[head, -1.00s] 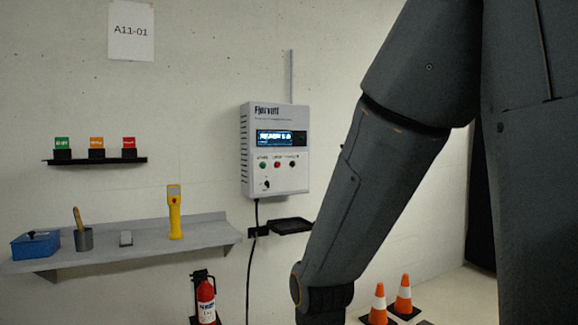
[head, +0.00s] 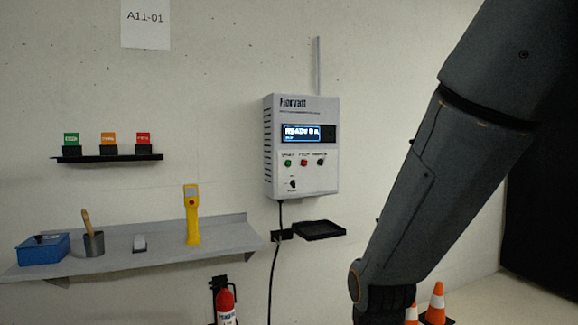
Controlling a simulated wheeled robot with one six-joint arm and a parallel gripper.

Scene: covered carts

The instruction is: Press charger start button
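The charger (head: 302,170) is a light grey box on the wall, right of the middle in the head view. Its lit blue display (head: 301,132) seems to read "READY", with smaller characters unclear. Below the display is a row of buttons: a green button (head: 288,163) at the left under a label that looks like "START", a red button (head: 304,163) in the middle and a black button (head: 320,162) at the right. A dark knob (head: 292,184) sits lower. My arm hangs down at the right, apart from the charger; my gripper is out of the frame.
A wall shelf (head: 215,236) at lower left holds a blue box (head: 41,249), a cup (head: 94,244) and a yellow handheld device (head: 192,215). A black tray (head: 320,230) and cable (head: 273,275) are below the charger. A fire extinguisher (head: 226,304) and orange cones (head: 436,302) stand low.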

